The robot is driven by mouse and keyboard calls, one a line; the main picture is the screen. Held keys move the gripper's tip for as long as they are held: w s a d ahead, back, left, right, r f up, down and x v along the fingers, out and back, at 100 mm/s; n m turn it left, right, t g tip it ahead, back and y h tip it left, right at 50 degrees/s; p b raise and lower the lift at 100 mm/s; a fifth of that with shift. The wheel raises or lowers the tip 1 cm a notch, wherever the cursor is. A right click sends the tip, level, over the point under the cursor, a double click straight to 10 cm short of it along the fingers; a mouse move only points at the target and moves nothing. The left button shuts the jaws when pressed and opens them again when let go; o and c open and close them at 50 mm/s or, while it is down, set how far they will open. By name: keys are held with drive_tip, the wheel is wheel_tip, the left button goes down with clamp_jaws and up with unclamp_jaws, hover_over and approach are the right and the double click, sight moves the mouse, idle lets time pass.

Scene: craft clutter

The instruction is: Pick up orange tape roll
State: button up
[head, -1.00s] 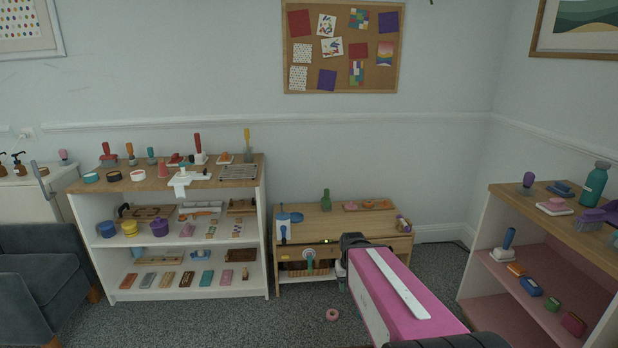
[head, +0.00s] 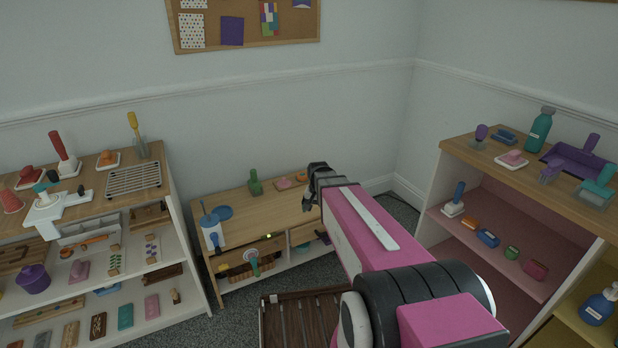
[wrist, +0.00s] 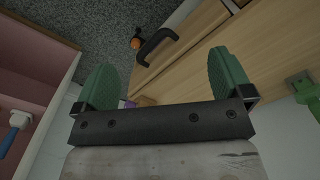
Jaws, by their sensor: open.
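My gripper (wrist: 160,65) is open, its two green fingers apart with nothing between them. In the head view my gripper (head: 311,196) is over the right end of the low wooden cabinet (head: 236,210). No orange tape roll can be made out for certain now. In the wrist view a small orange object (wrist: 135,43) shows between the fingers, beyond them, against the grey carpet; it is too small to identify. The floor in front of the cabinet is partly hidden by my arm in the head view.
A dark handle (wrist: 158,45) is on the cabinet front. A green object (head: 255,182) stands on the cabinet top. A brown slatted rack (head: 290,318) is low in front. Cluttered shelves stand at the left (head: 190,262) and right (head: 448,238).

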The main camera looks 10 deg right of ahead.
drive_tip(key=w+f+m, duration=0.2)
drive_tip(key=w+m, duration=0.4)
drive_tip(key=w, duration=1.6)
drive_tip(key=r+m, duration=0.1)
drive_tip(key=m, duration=0.6)
hover_over(303, 174)
wheel_tip(303, 174, down, 10)
drive_tip(key=shift+w+d+f, duration=0.15)
drive_tip(key=shift+f, duration=0.1)
drive_tip(key=c, duration=1)
